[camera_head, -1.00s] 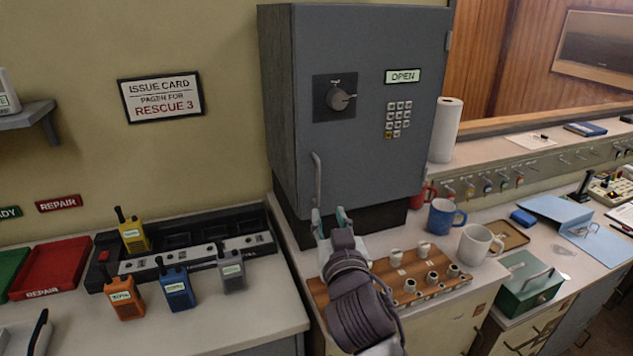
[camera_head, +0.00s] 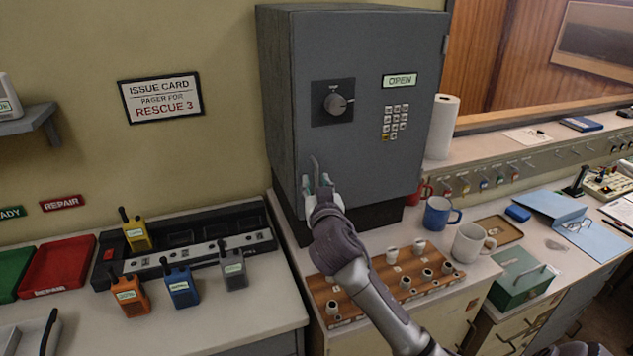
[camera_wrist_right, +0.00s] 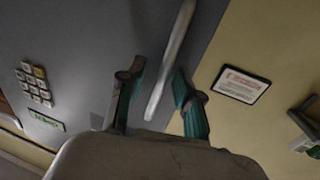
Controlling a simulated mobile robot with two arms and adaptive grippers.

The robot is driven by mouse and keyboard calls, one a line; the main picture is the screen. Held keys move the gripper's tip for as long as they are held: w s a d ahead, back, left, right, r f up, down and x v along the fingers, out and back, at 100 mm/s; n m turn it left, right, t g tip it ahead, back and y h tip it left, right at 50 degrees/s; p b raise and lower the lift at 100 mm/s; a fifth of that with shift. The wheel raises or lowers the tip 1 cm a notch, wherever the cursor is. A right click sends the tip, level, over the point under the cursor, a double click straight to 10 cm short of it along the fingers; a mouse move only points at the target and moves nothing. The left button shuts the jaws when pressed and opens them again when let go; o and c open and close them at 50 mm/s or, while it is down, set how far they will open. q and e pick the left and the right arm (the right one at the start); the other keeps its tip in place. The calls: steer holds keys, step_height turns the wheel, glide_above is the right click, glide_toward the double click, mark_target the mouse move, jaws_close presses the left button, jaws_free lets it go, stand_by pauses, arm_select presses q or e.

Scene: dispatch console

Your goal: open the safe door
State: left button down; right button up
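The grey safe (camera_head: 362,70) stands on the counter, its door closed flush as far as I can see. Its small display (camera_head: 400,81) reads OPEN, beside a dial (camera_head: 335,104) and a keypad (camera_head: 395,122). A vertical bar handle (camera_head: 316,172) is on the door's lower left. My right gripper (camera_head: 318,183) is at the handle, its lower part hidden behind the fingers. In the right wrist view the open fingers (camera_wrist_right: 158,95) stand on either side of the handle (camera_wrist_right: 172,62), with gaps visible. My left gripper is not in view.
Below the safe, a wooden rack (camera_head: 400,288) holds several small cups. A blue mug (camera_head: 437,214), a white mug (camera_head: 470,243) and a green box (camera_head: 518,276) stand to the right. Radios and a charger (camera_head: 205,237) are on the left counter.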

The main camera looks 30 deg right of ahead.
jaws_close()
steer(key=shift+f, duration=0.1)
stand_by(0.4)
